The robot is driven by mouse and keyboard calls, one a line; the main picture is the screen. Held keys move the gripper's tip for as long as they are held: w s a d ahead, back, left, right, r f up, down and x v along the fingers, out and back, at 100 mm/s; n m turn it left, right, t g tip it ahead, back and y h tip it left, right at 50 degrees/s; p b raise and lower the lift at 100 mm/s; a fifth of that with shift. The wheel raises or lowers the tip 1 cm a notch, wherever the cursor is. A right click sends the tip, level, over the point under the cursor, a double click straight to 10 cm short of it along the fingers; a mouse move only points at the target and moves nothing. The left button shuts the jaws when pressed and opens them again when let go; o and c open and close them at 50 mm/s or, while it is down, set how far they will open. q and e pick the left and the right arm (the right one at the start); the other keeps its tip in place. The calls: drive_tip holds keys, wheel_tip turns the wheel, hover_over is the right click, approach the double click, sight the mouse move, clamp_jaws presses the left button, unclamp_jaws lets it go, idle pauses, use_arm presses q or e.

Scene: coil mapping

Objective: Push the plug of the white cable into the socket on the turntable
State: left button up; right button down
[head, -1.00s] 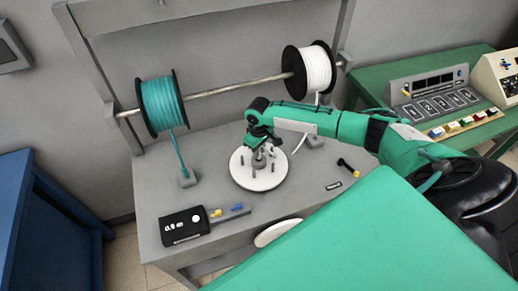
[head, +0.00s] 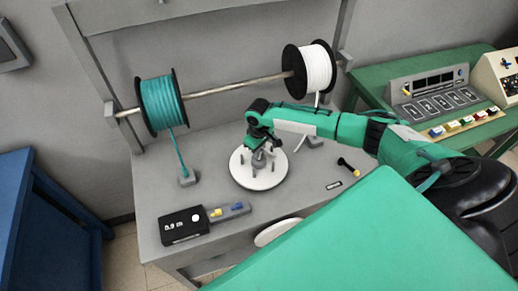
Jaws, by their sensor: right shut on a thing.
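The white turntable (head: 245,180) lies flat on the grey workbench, with a grey hub and short upright pins on it. My right gripper (head: 263,153) points down just above the hub, at the turntable's middle. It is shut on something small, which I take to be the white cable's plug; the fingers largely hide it. The socket is hidden under the gripper. My left gripper is not in view.
A teal spool (head: 160,104) hangs on the same rod, its cable running to a grey block (head: 187,177). A black meter box (head: 184,225) stands at the front left. A black-handled tool (head: 347,166) lies right of the turntable. A green table (head: 420,60) with a control panel is at right.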

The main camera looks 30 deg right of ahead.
drive_tip(key=c, duration=1.2)
unclamp_jaws()
drive_tip(key=shift+f, duration=0.1)
wheel_tip(320, 180, up, 14)
drive_tip(key=b, duration=0.4)
